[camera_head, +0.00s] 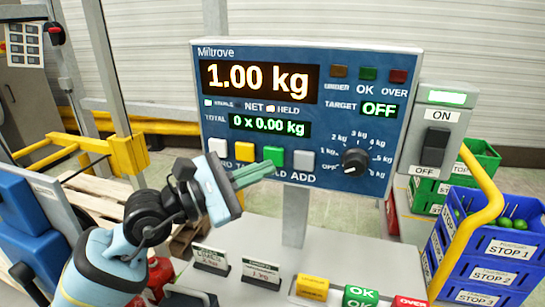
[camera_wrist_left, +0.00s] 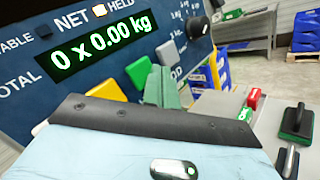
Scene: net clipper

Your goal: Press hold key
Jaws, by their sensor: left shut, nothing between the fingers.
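The blue scale panel (camera_head: 215,125) has a row of keys: white (camera_head: 219,147), yellow (camera_head: 245,152), green (camera_head: 273,156) and grey (camera_head: 304,160). The label under the green key is partly hidden and ends in "LD". The main display (camera_head: 258,80) reads 1.00 kg, and the lamp beside HELD (camera_head: 270,108) glows orange. My left gripper (camera_head: 262,170) is shut and empty, its tips at the lower edge of the green key. In the left wrist view the fingers (camera_wrist_left: 163,86) overlap the right side of the green key (camera_wrist_left: 137,78); contact cannot be told. My right gripper is out of view.
A dial (camera_head: 355,161) is right of the keys. An ON/OFF switch box (camera_head: 433,132) stands beside the panel. Blue crates (camera_head: 490,245) and a yellow rail (camera_head: 488,195) are at the right. Small labelled blocks (camera_head: 360,297) stand on the lower front surface.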

